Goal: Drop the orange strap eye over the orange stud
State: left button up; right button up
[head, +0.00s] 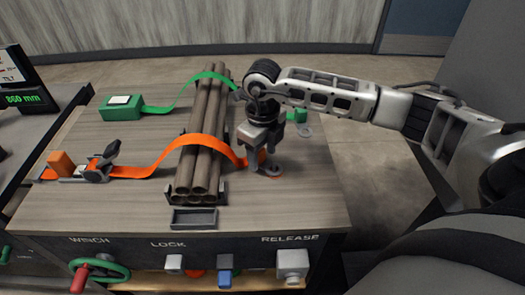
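The orange strap (197,142) runs from the left of the table over a bundle of brown pipes and comes down on their right side at my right gripper (264,170). The gripper points down, its fingertips close to the tabletop. The fingers hide much of this spot. I cannot tell the strap eye from the orange stud there, nor whether the eye is gripped or around the stud. My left gripper is not in view.
The pipe bundle (207,120) rests in a dark cradle. A green strap (186,90) runs from a green box (121,107) over its far end. An orange block and ratchet (95,168) sit at left. Controls line the front panel. The table's right front is clear.

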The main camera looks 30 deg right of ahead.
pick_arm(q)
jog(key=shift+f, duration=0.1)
pick_arm(e)
notch_tip(320, 180, up, 16)
dwell(0.5)
jog(key=shift+f, duration=0.1)
notch_tip(320, 180, down, 16)
jog(key=shift+r, duration=0.1)
jog(key=shift+r+p, duration=0.3)
jog(key=shift+r, duration=0.15)
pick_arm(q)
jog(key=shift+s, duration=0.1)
